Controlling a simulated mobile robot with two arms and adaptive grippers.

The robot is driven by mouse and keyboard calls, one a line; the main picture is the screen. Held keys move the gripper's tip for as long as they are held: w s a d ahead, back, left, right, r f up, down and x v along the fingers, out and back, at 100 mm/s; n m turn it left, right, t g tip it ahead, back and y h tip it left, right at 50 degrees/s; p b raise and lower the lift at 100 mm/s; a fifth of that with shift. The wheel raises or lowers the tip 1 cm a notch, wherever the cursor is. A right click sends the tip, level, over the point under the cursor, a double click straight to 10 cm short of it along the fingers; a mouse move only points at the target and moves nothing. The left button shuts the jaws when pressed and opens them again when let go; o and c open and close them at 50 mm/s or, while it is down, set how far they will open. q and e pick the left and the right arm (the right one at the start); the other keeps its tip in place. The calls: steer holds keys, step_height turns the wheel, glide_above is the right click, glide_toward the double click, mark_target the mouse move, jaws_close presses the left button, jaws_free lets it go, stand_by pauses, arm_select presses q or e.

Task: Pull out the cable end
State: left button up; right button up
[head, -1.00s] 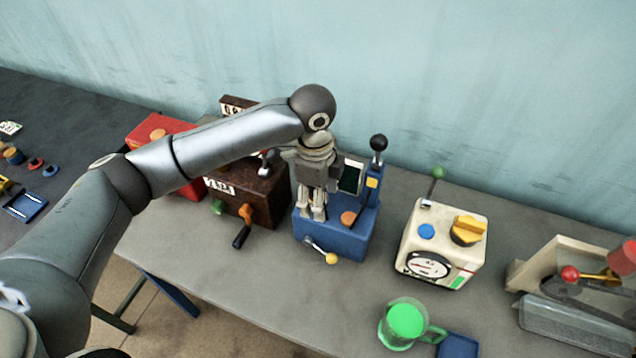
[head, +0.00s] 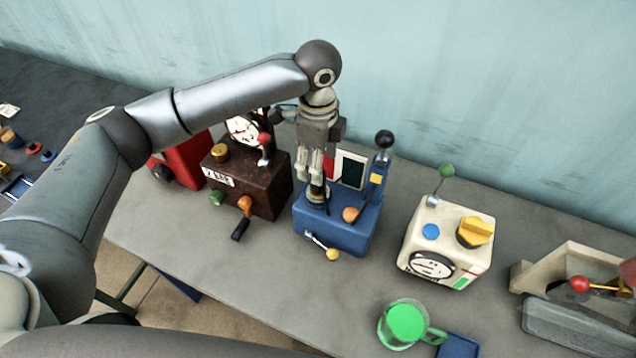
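My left gripper (head: 317,178) points down over the left part of the blue box (head: 335,232). A short dark upright piece with a gold-coloured ring low on it (head: 317,192) shows at its fingertips, just above the box top. This may be the cable end, but it is too small to tell. The fingers are close around its upper part; whether they grip it is unclear. No cable can be made out. My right gripper is out of view.
The blue box has a black-knobbed lever (head: 384,140), an orange button (head: 350,214) and a yellow-tipped crank (head: 332,254). A brown box (head: 262,190) stands close left. A cream box (head: 440,240) stands right. A green mug (head: 404,322) is near the front edge.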

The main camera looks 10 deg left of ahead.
arm_select(q)
steer(key=shift+w+f, duration=0.15)
steer(key=shift+f, duration=0.25)
steer(key=shift+w+f+b, duration=0.15)
steer(key=shift+f+b, duration=0.2)
steer(key=shift+b, duration=0.25)
step_height(320, 180, down, 4)
steer(key=b, duration=0.5)
steer(key=shift+f, duration=0.2)
steer(key=shift+f+p, duration=0.3)
steer(key=shift+f, duration=1.25)
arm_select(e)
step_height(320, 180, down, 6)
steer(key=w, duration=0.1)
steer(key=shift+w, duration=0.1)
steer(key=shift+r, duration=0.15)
arm_select(q)
steer(key=shift+p, duration=0.55)
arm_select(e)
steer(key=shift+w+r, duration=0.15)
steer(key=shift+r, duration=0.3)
